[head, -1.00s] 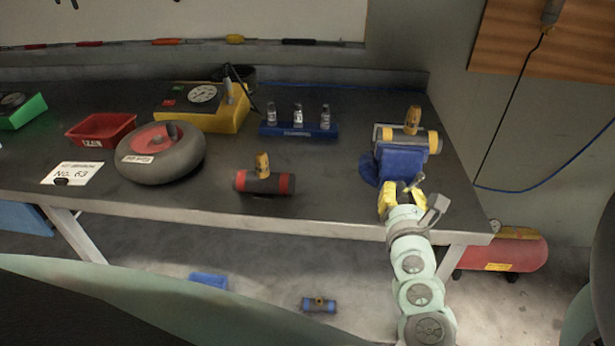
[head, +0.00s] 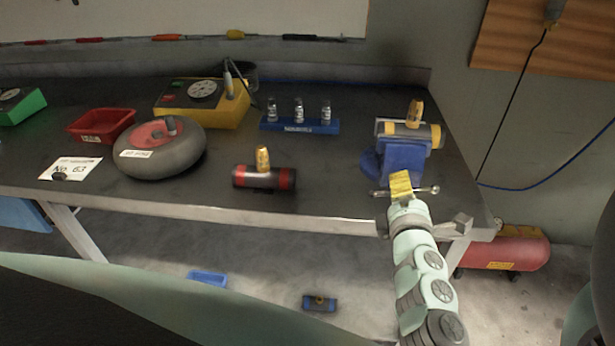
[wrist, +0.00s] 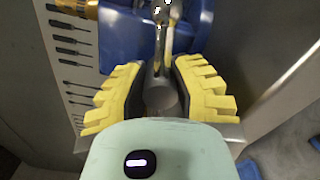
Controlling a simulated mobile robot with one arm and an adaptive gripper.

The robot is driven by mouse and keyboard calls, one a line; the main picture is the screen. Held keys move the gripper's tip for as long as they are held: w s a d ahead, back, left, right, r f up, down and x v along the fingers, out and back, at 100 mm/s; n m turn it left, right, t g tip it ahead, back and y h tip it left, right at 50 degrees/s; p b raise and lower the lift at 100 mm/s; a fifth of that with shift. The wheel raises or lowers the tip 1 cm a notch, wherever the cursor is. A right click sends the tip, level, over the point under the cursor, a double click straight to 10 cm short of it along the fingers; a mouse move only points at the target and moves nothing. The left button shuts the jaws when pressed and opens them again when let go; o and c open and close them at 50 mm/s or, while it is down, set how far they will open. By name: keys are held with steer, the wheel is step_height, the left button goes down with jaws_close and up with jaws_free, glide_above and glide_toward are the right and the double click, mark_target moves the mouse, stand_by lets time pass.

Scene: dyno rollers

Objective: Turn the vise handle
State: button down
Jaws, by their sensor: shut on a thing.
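The blue vise (head: 405,160) stands at the right front corner of the workbench; its body also shows at the top of the wrist view (wrist: 122,35). It holds a silver cylinder with yellow bands (head: 408,132). The vise handle (head: 428,190) is a thin metal bar lying nearly level across the vise's front in the head view. My gripper (head: 400,184) is at the vise's front, its yellow fingers shut around metal handle parts. In the wrist view my gripper (wrist: 160,88) has a grey metal piece between its two pads. The yellow fingers hide the middle of the bar.
A blue rack with small bottles (head: 300,126) stands behind. A red tank (head: 510,252) is on the floor at right. The bench between has free room.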

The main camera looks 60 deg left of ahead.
steer(key=m, duration=0.4)
steer(key=shift+r+m, duration=0.2)
steer(key=shift+m, duration=0.2)
steer(key=m+p, duration=0.1)
steer(key=m, duration=0.2)
steer(key=shift+m, duration=0.3)
steer(key=m+p, duration=0.2)
steer(key=m, duration=0.2)
steer(key=shift+f+m+p, duration=0.15)
steer(key=shift+m+p, duration=0.35)
steer(key=shift+m, duration=1)
steer(key=c, duration=0.7)
jaws_free()
steer(key=shift+f, duration=0.1)
steer(key=shift+s+d, duration=0.1)
steer(key=shift+d, duration=0.05)
